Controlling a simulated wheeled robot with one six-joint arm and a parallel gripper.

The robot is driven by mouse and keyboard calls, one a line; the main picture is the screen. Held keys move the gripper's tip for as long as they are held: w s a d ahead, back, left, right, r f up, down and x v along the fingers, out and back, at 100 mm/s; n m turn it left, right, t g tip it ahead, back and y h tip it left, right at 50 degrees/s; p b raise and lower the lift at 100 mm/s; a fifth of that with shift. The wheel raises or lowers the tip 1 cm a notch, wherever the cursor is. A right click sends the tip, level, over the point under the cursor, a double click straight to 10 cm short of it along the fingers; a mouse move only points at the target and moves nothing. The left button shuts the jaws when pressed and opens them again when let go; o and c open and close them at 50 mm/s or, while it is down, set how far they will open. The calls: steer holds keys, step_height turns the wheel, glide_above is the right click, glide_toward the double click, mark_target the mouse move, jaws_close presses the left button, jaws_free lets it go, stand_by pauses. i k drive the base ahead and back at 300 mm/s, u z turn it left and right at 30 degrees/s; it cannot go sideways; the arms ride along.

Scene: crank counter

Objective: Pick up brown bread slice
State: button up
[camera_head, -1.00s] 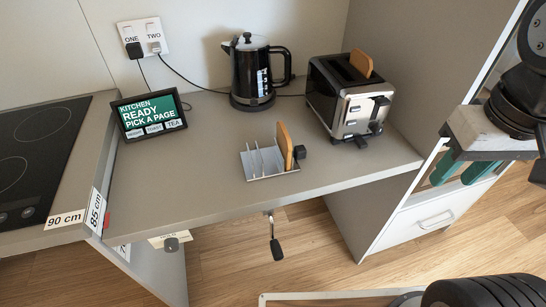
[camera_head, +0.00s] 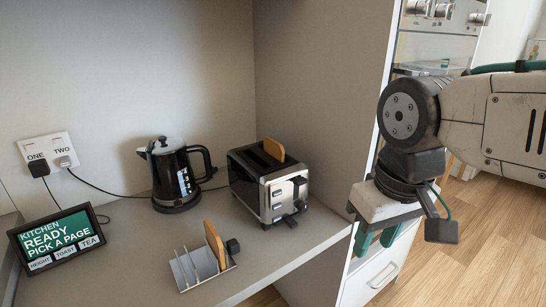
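One brown bread slice (camera_head: 215,245) stands upright in the metal toast rack (camera_head: 185,272) at the front of the counter, with a small dark block beside it. Another brown slice (camera_head: 274,150) sticks up out of a slot of the black and silver toaster (camera_head: 268,187). I cannot tell the two slices apart by colour. My gripper (camera_head: 377,239) hangs at the right, past the counter's right side, well apart from both slices. Its green fingers point down with a gap between them, and nothing shows between them. The fingertips are partly hidden against the drawer unit.
A black kettle (camera_head: 174,178) stands left of the toaster, with cables to a wall socket (camera_head: 48,151). A tilted screen (camera_head: 58,238) stands at the left. A tall side panel (camera_head: 325,90) borders the counter on the right. The counter between screen and rack is clear.

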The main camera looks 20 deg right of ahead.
mark_target(271, 146)
steer(key=k, duration=0.5)
steer(key=z, duration=1.4)
steer(key=i, duration=1.25)
steer(key=u, duration=2)
steer(key=i, duration=0.5)
steer(key=z, duration=0.05)
